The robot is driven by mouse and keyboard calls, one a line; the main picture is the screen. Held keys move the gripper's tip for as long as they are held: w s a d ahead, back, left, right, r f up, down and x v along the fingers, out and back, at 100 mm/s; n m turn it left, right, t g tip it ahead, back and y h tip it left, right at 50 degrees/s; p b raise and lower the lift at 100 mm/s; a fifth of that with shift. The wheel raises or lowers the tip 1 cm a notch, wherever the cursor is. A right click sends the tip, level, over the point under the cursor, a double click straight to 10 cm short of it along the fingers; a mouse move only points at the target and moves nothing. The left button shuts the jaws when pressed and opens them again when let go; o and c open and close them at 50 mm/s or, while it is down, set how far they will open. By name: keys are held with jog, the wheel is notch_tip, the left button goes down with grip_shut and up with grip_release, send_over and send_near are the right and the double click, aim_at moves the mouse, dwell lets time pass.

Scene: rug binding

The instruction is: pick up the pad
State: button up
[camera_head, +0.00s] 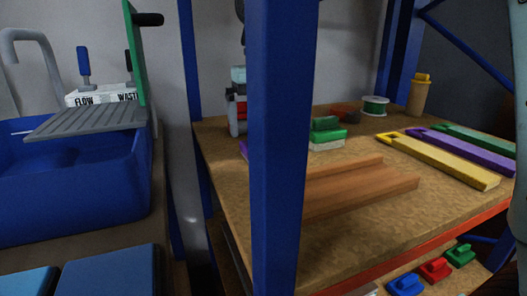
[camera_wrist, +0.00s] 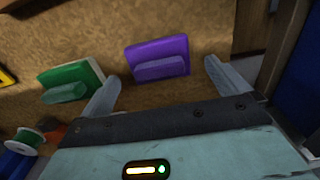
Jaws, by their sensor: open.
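A purple pad (camera_wrist: 158,52) with a raised grip lies on the tan bench top in the wrist view. A green pad (camera_wrist: 72,80) with a pale underside lies left of it; it also shows in the head view (camera_head: 327,133). In the head view only a sliver of the purple pad (camera_head: 243,149) shows beside the blue post. My gripper (camera_wrist: 162,70) is open, with one finger on each side of the purple pad's near part. The fingers look apart from the pad, and nothing is held.
A blue post (camera_head: 277,150) stands in front of the bench. A brown wooden board (camera_head: 360,186), a yellow strip (camera_head: 440,160), a purple strip (camera_head: 465,152) and a green spool (camera_head: 375,106) lie on the bench. A blue tub (camera_head: 70,190) is at left. Small coloured pads (camera_head: 434,269) sit below.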

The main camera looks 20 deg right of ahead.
notch_tip(320, 180, down, 5)
jog(key=shift+w+d+f+b, duration=0.1)
jog(key=shift+b, duration=0.9)
jog(key=c, duration=1)
notch_tip(320, 180, up, 10)
jog(key=p, duration=0.3)
jog(key=shift+r+p, duration=0.2)
jog(key=shift+p, duration=0.1)
jog(key=shift+o, duration=1.2)
jog(key=shift+c, duration=0.3)
